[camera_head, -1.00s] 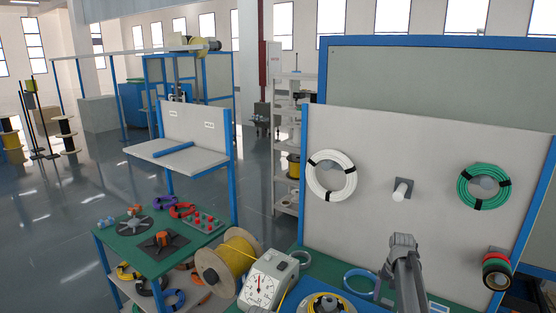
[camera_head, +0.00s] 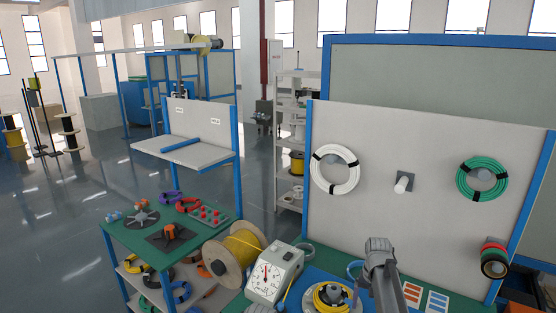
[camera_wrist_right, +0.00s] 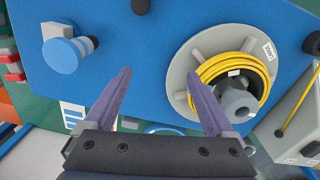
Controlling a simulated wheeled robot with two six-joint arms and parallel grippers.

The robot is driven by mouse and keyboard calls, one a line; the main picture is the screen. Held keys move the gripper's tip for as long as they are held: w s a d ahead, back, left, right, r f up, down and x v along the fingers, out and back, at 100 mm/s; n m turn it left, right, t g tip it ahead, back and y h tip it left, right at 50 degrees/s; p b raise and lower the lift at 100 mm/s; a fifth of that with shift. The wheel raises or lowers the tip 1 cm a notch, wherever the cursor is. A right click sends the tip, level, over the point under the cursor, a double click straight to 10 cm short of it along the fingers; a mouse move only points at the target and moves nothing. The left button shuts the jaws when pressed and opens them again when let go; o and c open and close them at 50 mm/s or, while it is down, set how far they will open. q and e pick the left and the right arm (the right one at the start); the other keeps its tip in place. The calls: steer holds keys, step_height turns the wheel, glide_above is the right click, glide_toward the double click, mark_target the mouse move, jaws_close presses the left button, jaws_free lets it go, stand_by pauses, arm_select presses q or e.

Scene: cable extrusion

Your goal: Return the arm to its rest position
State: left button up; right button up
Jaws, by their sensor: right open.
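My right gripper (camera_head: 377,246) rises from the bottom of the head view, in front of the panel's lower edge. The right wrist view shows this gripper (camera_wrist_right: 158,76) from behind, with its fingers spread and nothing between them. Below it lies a blue work surface (camera_wrist_right: 150,35). A reel with a coiled yellow cable (camera_wrist_right: 222,68) is beside the right finger, apparently lower than it. The same yellow coil (camera_head: 322,297) shows left of my right arm in the head view. My left gripper is not in view.
A dial gauge (camera_head: 270,273) and a yellow cable spool (camera_head: 240,250) stand left of the coil. The upright panel (camera_head: 420,200) behind carries a white coil (camera_head: 316,172), a green coil (camera_head: 463,180) and a peg (camera_head: 401,186). A blue-capped part (camera_wrist_right: 62,54) stands on the work surface.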

steer(key=s+a+n+h, duration=0.1)
steer(key=s+a+n, duration=0.7)
steer(key=s+a, duration=1.4)
steer(key=shift+s+a+n, duration=0.15)
steer(key=shift+s+n, duration=0.15)
